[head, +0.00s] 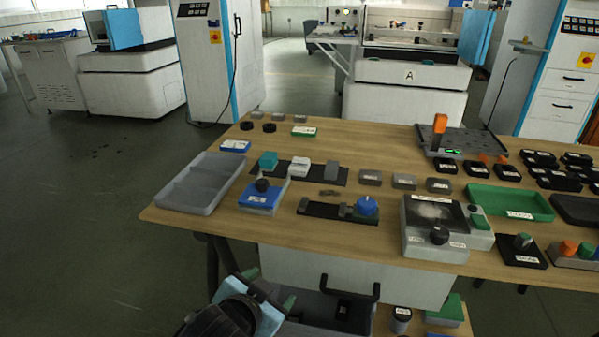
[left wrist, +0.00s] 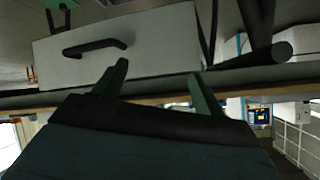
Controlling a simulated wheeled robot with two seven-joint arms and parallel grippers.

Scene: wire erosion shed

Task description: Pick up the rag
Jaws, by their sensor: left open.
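I cannot make out a rag for certain in either view. My left gripper (head: 268,288) is low in front of the table, left of the white drawer unit (head: 290,262) under the tabletop. In the left wrist view its two green fingers (left wrist: 160,85) are apart, with nothing between them. Beyond them is the white drawer front (left wrist: 150,45) with a dark handle (left wrist: 95,48). In the head view the black handle (head: 350,287) stands right of the gripper. My right gripper is not in view.
A green block (head: 446,309) is low at right. Floor at left (head: 90,230) is clear.

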